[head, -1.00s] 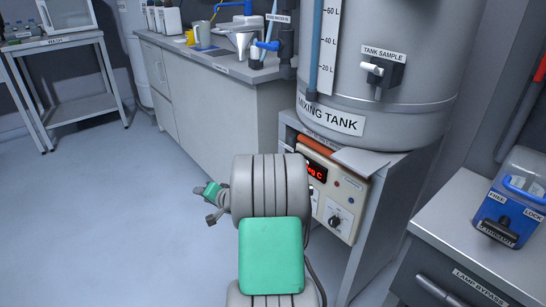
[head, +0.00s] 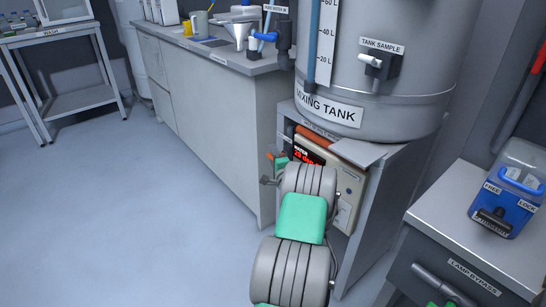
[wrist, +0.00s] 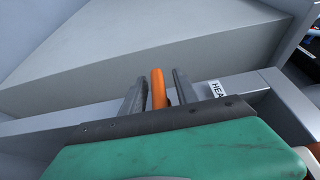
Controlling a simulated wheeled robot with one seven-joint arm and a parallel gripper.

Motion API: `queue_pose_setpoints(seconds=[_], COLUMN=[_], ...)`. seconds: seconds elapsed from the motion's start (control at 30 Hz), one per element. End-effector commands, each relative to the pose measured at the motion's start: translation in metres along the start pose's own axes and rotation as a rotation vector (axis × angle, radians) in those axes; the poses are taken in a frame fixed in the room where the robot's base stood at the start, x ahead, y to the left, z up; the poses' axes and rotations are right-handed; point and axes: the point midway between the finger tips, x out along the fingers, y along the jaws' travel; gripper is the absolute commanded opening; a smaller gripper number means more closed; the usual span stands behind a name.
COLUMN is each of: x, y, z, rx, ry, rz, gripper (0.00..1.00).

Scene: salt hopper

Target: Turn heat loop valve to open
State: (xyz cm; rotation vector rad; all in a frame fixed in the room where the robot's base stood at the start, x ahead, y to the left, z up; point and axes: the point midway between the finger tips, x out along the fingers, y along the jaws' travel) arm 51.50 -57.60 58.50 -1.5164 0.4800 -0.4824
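In the wrist view an orange handle (wrist: 158,90) stands upright between the two dark fingers of my gripper (wrist: 157,76). The fingers are apart, one on each side of it, with a narrow gap on both sides. A white label (wrist: 215,92) beginning "HEA" is just right of the fingers; the rest is cut off. In the head view my gripper is small and partly hidden by my arm, at the left side of the heater unit (head: 345,190). A bit of orange (head: 270,155) shows beside it. The valve's body is hidden.
The mixing tank (head: 385,80) stands on a grey stand (head: 382,190) above the heater unit. An orange bar (head: 318,133) runs under the tank. A long counter (head: 215,120) is behind. A cabinet with a blue lockout box (head: 505,200) is at right. Floor at left is clear.

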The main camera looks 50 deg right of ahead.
Motion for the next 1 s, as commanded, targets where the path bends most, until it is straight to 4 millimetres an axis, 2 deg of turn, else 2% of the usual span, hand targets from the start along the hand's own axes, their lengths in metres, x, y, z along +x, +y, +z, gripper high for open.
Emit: queue_pose_setpoints(seconds=[0.1, 0.53, 1.0], x=[-0.0003, -0.0006, -0.0007], y=[0.0001, 0.0003, -0.0001], z=[0.0000, 0.0002, 0.0002], rx=[0.000, -0.001, -0.002], ry=[0.000, 0.000, 0.000], rz=[0.001, 0.001, 0.005], gripper=[0.36, 0.01, 0.00])
